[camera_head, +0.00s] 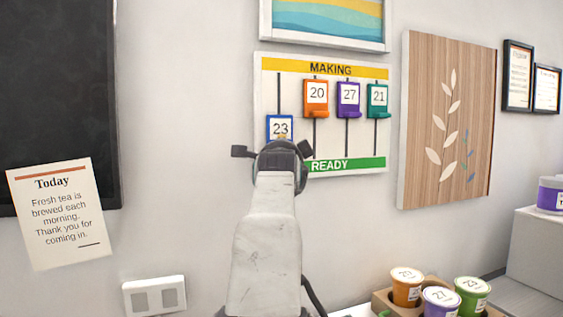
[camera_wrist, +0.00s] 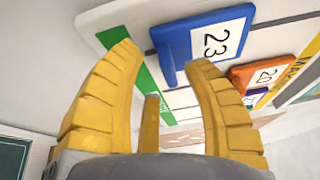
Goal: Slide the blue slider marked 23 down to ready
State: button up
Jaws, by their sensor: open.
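The blue slider marked 23 (camera_head: 280,126) sits low on the leftmost track of the wall board (camera_head: 347,153), below the other sliders and a little above the green READY band (camera_head: 347,166). My gripper (camera_head: 279,156) is in front of its lower part and hides the track's bottom. My open gripper (camera_wrist: 164,55) has a yellow finger on either side of the knob. I cannot tell whether a finger touches it. The green band (camera_wrist: 138,70) shows behind the left finger.
An orange slider 20 (camera_head: 316,94), a purple slider 27 (camera_head: 348,94) and a teal slider 21 (camera_head: 377,96) sit high, near the yellow MAKING band (camera_head: 330,69). A leaf panel (camera_head: 425,120) hangs to the right. Lidded cups (camera_head: 440,301) stand below right.

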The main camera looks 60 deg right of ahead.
jog(key=v, duration=1)
jog(key=shift+f, duration=0.1)
dwell(0.6)
